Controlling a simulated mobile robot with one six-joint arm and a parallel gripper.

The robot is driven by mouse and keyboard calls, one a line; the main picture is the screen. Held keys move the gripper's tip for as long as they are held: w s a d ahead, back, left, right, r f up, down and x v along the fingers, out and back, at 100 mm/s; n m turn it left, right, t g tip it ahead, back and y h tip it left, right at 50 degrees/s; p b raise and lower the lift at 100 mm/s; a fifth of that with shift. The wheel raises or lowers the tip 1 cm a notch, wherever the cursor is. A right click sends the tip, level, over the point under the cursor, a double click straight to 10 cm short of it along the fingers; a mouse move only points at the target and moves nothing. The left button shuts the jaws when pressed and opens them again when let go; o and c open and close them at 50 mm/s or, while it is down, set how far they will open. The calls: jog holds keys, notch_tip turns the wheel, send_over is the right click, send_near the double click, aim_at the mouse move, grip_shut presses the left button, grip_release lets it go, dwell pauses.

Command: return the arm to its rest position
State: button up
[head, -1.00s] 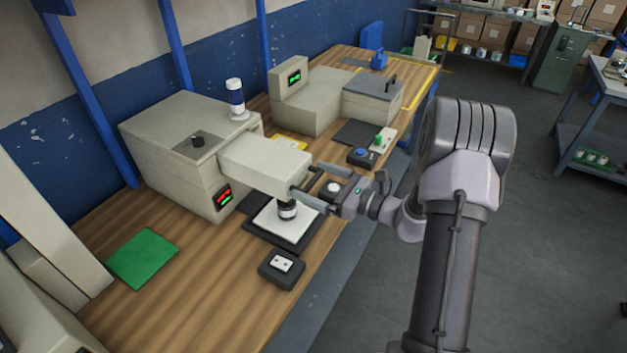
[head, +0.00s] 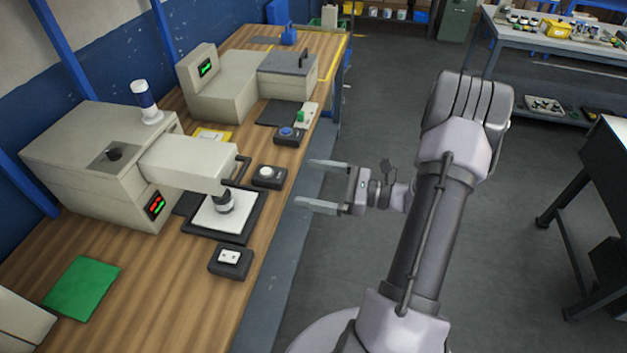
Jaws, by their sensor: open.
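My gripper (head: 325,183) is open and empty. It hangs over the grey floor strip just right of the wooden bench's front edge, its two fingers pointing left toward the bench. My arm rises from the lower right, bends at the top and comes back down to the wrist. The fingers are apart from the beige press machine (head: 189,160) and its dark handle, with clear space between them.
On the bench (head: 141,304) are a white pad in a black frame (head: 222,209), small button boxes (head: 231,258) and a green mat (head: 82,288). A second beige machine (head: 225,92) stands farther back. A shelf table (head: 556,45) stands at the right rear. Open floor lies between.

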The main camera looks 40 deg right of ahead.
dwell(0.3)
jog(key=s+a+r+n+g+h+b, duration=0.1)
jog(key=s+a+r+n+g, duration=0.1)
jog(key=a+n+g, duration=0.45)
jog(key=s+a+r+n+g+b, duration=0.15)
jog(key=a+n, duration=0.25)
jog(key=a, duration=0.5)
jog(key=s+a+r+n+g+h, duration=0.1)
jog(key=s+a+r+n+g, duration=0.2)
jog(key=a+n+g, duration=0.3)
jog(key=s+a+r+n+t+h+b, duration=0.2)
jog(key=s+a+r+n+t+h, duration=0.1)
jog(key=s+a+n+t+h, duration=0.1)
jog(key=s+n+t+h, duration=0.1)
jog(key=s+n+h, duration=0.1)
jog(key=s+n, duration=0.1)
jog(key=shift+s+r+n+h, duration=0.15)
jog(key=shift+r+n+h, duration=0.15)
jog(key=shift+n, duration=0.15)
